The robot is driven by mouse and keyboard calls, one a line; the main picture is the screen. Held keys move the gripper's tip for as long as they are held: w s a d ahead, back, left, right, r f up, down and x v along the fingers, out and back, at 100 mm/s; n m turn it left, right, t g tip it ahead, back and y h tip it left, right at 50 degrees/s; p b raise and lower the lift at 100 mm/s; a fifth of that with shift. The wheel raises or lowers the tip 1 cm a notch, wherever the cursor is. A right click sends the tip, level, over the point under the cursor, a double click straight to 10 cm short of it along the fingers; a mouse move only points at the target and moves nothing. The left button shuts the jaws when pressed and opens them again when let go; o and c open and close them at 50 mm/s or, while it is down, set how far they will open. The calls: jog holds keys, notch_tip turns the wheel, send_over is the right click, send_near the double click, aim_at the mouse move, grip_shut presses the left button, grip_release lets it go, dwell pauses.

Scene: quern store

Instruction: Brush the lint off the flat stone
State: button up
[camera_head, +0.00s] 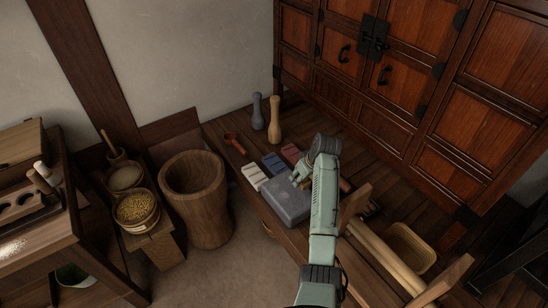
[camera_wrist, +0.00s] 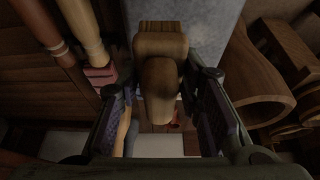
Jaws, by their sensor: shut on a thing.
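The flat stone (camera_head: 287,202) is a blue-grey slab lying on the low wooden bench, partly covered by my arm. Its grey face also shows at the top of the wrist view (camera_wrist: 205,22). My gripper (camera_head: 303,177) is low over the stone's far edge. In the wrist view my gripper (camera_wrist: 163,88) is shut on a brown wooden piece, likely the brush handle (camera_wrist: 160,80). Bristles are hidden, and I cannot tell whether the brush touches the stone. I cannot make out any lint at this size.
Pale blocks (camera_head: 254,176), a blue block (camera_head: 273,163) and a red block (camera_head: 291,152) lie beyond the stone. Two pestle-like pieces, one grey (camera_head: 257,112) and one tan (camera_head: 275,120), stand farther back. A large wooden mortar (camera_head: 197,205) is left; a basket (camera_head: 412,247) is right.

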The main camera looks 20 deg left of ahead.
jog(key=shift+r+p, duration=0.7)
jog(key=shift+r, duration=0.55)
